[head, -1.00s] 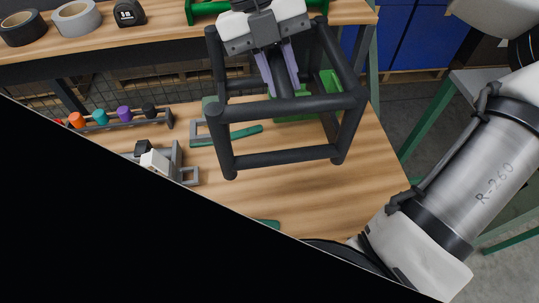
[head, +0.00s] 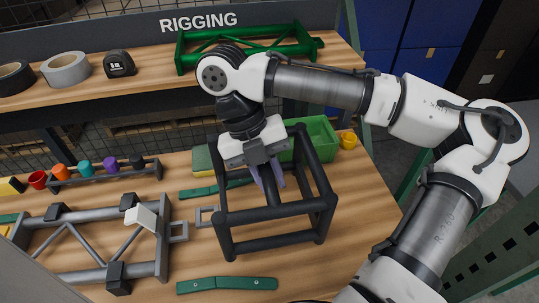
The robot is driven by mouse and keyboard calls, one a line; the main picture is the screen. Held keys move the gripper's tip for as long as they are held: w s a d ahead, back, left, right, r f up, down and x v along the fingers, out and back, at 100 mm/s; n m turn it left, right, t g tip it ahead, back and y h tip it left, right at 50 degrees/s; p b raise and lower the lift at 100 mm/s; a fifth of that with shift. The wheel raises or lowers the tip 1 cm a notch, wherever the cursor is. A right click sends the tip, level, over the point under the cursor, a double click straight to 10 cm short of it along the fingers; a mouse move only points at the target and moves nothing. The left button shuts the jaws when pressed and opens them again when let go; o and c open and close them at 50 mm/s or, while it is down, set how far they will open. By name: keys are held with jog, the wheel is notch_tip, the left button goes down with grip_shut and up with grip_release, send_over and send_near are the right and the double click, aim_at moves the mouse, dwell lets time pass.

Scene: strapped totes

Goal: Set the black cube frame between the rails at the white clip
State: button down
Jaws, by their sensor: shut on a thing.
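The black cube frame (head: 278,240) is in my gripper (head: 269,185), whose purple fingers close on one of its bars. The frame is roughly upright over the right half of the bench; I cannot tell whether it touches the wood. The grey rails (head: 75,275) lie to the left, joined by diagonal bars. The white clip (head: 141,217) sits at the right end of the far rail, tilted. Black clips (head: 118,277) sit on the rails too. A gap separates the cube frame from the rails. Fingertip contact is partly hidden by the bars.
Teal strips (head: 227,285) lie in front and behind. A green bin (head: 318,138) and yellow cup (head: 348,140) stand behind the cube frame. A rack of coloured pieces (head: 104,174) is at back left. The raised shelf holds tape (head: 66,69) and a green truss (head: 245,49).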

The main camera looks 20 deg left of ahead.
jog(key=shift+f, duration=2.9)
jog(key=shift+f, duration=0.1)
jog(key=c, duration=1.3)
grip_release()
jog(key=v, duration=1.2)
